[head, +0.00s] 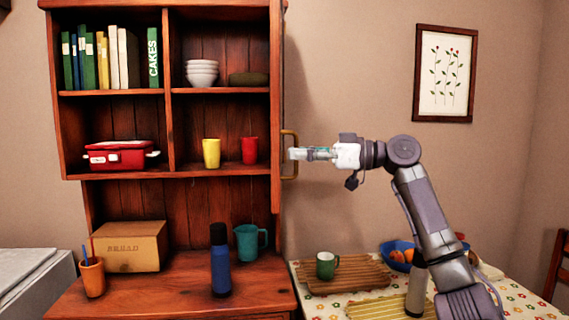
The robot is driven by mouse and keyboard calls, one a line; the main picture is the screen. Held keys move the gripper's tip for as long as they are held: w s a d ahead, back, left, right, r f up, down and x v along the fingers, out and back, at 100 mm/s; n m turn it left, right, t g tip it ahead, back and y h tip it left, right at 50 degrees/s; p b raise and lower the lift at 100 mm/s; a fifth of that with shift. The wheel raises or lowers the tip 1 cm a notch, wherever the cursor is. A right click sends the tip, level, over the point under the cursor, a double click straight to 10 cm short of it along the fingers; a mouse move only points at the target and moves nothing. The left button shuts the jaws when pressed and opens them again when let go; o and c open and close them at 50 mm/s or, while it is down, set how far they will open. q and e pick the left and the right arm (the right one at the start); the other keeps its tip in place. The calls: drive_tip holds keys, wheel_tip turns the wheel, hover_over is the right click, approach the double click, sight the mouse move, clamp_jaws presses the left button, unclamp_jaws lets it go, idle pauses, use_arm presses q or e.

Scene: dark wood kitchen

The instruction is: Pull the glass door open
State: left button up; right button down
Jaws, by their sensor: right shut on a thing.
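The glass door (276,90) is on the right side of the wooden hutch and shows almost edge-on, swung out from the shelves. Its glass pane cannot be made out from this angle. A brass loop handle (291,176) is on the door's right-hand face. My right gripper (294,154) reaches in from the right and is shut on the handle, with its fingers pointing left. My left gripper is not in view.
The open shelves hold books (112,60), white bowls (202,73), a red casserole (120,155), a yellow cup (211,153) and a red cup (249,150). A blue bottle (220,270) stands on the counter. A table with a green mug (326,265) is at lower right.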

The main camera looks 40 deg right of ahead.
drive_tip(key=shift+s+d+r, duration=0.25)
drive_tip(key=shift+d, duration=0.2)
drive_tip(key=shift+s+d+r, duration=0.2)
drive_tip(key=shift+d, duration=0.25)
drive_tip(key=c, duration=1.6)
unclamp_jaws()
drive_tip(key=o, duration=0.3)
drive_tip(key=shift+w+f, duration=0.15)
drive_tip(key=shift+w, duration=0.1)
drive_tip(key=shift+o, duration=0.4)
drive_tip(key=shift+w+d+f+y, duration=0.1)
drive_tip(key=shift+w+f+y, duration=0.2)
drive_tip(key=shift+s, duration=0.15)
